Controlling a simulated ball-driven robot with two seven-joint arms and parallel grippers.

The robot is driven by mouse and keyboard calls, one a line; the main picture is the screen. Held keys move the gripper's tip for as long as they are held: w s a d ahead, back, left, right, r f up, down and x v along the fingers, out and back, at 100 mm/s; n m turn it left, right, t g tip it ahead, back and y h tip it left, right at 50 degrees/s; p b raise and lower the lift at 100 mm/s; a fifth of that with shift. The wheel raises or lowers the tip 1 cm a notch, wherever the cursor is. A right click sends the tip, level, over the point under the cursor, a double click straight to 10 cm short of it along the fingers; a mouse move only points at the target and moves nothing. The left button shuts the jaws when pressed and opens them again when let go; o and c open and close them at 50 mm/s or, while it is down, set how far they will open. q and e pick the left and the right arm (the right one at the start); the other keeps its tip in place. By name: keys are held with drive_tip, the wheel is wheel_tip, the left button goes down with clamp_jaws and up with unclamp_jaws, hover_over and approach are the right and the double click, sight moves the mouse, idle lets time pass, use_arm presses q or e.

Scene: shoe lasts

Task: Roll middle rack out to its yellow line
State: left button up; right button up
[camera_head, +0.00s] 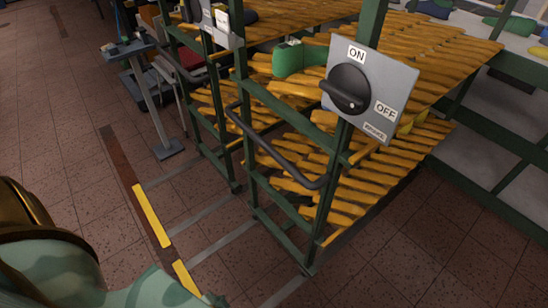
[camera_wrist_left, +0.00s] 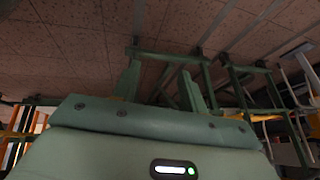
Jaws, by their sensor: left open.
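Green-framed racks with orange slatted shelves stand side by side in the head view. The nearer rack (camera_head: 289,223) has a dark bar handle (camera_head: 270,150) across its front; another rack (camera_head: 212,157) stands to its left. I cannot tell for certain which is the middle one. Yellow line pieces (camera_head: 151,214) lie on a dark floor strip, left of and apart from the rack fronts. My left arm enters at lower left in the head view. In the left wrist view my left gripper (camera_wrist_left: 163,90) is open, its two fingers apart, with green rack framing beyond. My right gripper is not seen.
A grey ON/OFF switch panel (camera_head: 368,92) is at the near rack's front post. A grey stand (camera_head: 150,95) is beyond the left rack. Grey floor strips (camera_head: 224,241) run from the racks toward the line. Tiled floor on the left is clear.

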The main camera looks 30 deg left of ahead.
use_arm(q)
drive_tip(key=w+a+r+m+t+y+b, duration=0.1)
drive_tip(key=w+a+r+m+t+b, duration=0.25)
drive_tip(key=w, duration=0.55)
drive_tip(key=w+a+r+t+y+b, duration=0.1)
drive_tip(key=w+a+r+t, duration=0.25)
drive_tip(key=w+r, duration=0.4)
drive_tip(key=w+r+m+t+h, duration=0.1)
drive_tip(key=w+r+m+t, duration=0.3)
drive_tip(key=r, duration=0.6)
drive_tip(key=w+r+m+t, duration=0.3)
drive_tip(key=r+m, duration=0.2)
drive_tip(key=r, duration=0.5)
drive_tip(key=w+a+r+b, duration=0.1)
drive_tip(key=w+r+b, duration=0.1)
drive_tip(key=w, duration=1.3)
drive_tip(key=shift+w+a+r+b, duration=0.3)
drive_tip(key=shift+w+a+b, duration=0.05)
drive_tip(key=shift+m, duration=0.25)
clamp_jaws()
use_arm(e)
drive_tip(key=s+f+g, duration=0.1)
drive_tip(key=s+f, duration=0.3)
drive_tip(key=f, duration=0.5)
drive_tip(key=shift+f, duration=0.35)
